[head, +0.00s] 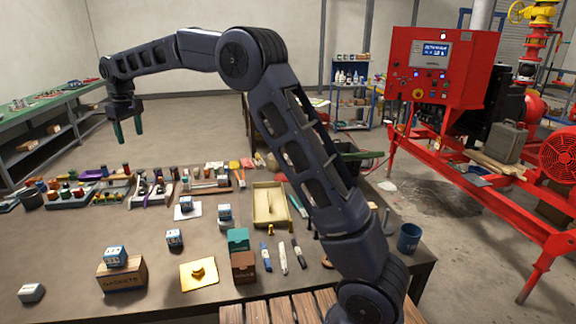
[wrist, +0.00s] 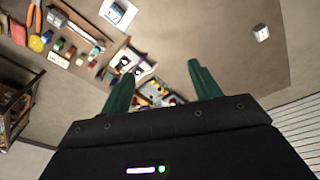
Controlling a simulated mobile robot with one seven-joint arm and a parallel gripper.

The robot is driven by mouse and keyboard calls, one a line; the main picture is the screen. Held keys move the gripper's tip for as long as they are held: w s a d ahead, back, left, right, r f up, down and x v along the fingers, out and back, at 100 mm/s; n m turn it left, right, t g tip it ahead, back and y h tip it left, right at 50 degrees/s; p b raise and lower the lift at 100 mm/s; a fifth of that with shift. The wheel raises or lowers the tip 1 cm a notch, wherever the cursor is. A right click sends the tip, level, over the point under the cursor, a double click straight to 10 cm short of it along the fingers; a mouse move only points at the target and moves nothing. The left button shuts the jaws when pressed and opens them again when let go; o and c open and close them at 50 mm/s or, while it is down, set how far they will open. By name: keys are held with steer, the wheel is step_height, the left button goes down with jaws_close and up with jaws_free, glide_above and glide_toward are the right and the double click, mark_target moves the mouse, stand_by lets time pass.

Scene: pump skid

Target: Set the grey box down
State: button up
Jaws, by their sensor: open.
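A small light grey box (head: 31,292) rests on the brown table at its near left, apart from other items. It also shows in the wrist view (wrist: 261,33), at the upper right on a bare stretch of table. My gripper (head: 128,136) has two green fingers pointing down and is raised above the far left of the table, well away from the box. In the wrist view my gripper (wrist: 158,76) has its fingers spread apart with nothing held between them.
A cardboard box (head: 122,277) with a blue-and-white block (head: 115,256) on top stands right of the grey box. A yellow plate (head: 199,275) and a tan tray (head: 270,204) lie farther right. Tools crowd the table's back. The table around the grey box is clear.

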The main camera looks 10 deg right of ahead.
steer(key=s+d+r+m+t, duration=0.1)
steer(key=s+d+r+m, duration=0.15)
steer(key=d, duration=1.05)
steer(key=s+d+r+m, duration=0.1)
steer(key=s+d+r, duration=0.15)
steer(key=d, duration=0.95)
steer(key=s+d+r+m+t, duration=0.15)
steer(key=d+r, duration=0.25)
steer(key=d, duration=0.9)
steer(key=s+d+f+m, duration=0.3)
steer(key=s+d+f, duration=0.3)
steer(key=s+d, duration=0.5)
steer(key=s+d+f+m+h, duration=0.1)
steer(key=s+d+f+m, duration=0.3)
steer(key=s+d, duration=0.8)
step_height(320, 180, down, 3)
steer(key=s+t, duration=0.1)
steer(key=s, duration=0.1)
steer(key=shift+s+d+r, duration=0.15)
steer(key=shift+s+d, duration=0.15)
steer(key=shift+s, duration=0.05)
